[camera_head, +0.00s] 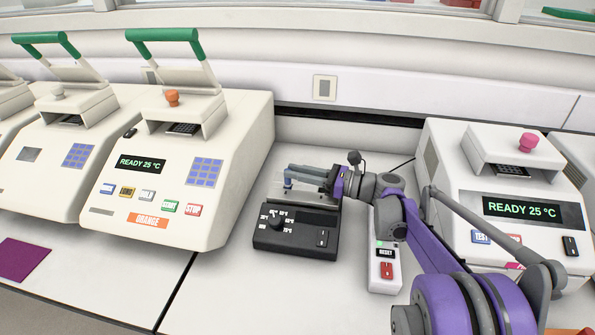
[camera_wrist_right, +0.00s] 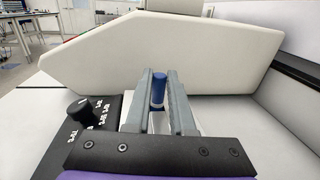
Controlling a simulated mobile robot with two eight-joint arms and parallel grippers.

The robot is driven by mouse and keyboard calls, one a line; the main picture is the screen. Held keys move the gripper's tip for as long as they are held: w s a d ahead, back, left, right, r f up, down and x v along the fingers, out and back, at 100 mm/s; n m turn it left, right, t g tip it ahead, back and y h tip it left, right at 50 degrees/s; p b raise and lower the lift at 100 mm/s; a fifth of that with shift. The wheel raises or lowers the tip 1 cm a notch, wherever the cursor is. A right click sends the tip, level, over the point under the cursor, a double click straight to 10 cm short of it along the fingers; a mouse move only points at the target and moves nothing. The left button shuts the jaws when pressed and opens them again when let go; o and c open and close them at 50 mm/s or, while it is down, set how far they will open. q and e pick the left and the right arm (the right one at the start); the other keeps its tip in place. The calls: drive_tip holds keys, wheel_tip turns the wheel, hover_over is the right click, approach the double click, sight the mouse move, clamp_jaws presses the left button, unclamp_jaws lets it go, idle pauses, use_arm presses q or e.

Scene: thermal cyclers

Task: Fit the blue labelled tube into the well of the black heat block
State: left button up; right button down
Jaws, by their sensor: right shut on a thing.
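The black heat block (camera_head: 290,241) stands on the white bench between two thermal cyclers, with a dial and a switch on its front. Its dial corner (camera_wrist_right: 62,140) also shows at the left in the right wrist view. My right gripper (camera_head: 289,172) reaches over the back of the block from the right. It is shut on the blue labelled tube (camera_head: 288,182), which stands about upright between the fingertips. In the right wrist view the tube's blue top (camera_wrist_right: 158,90) shows between the grey fingers. The well and the tube's lower end are hidden, so I cannot tell whether they meet. My left gripper is out of view.
The orange-labelled cycler (camera_head: 239,150) stands left of the block, and a cycler with a pink knob (camera_head: 465,185) stands at the right. A white reset box (camera_head: 384,278) sits just right of the block. The bench in front of the block is clear.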

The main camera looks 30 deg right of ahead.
drive_tip(key=shift+f, duration=0.15)
drive_tip(key=c, duration=0.7)
unclamp_jaws()
drive_tip(key=shift+d, duration=0.1)
drive_tip(key=v, duration=0.7)
drive_tip(key=shift+s+d, duration=0.1)
drive_tip(key=shift+s, duration=0.1)
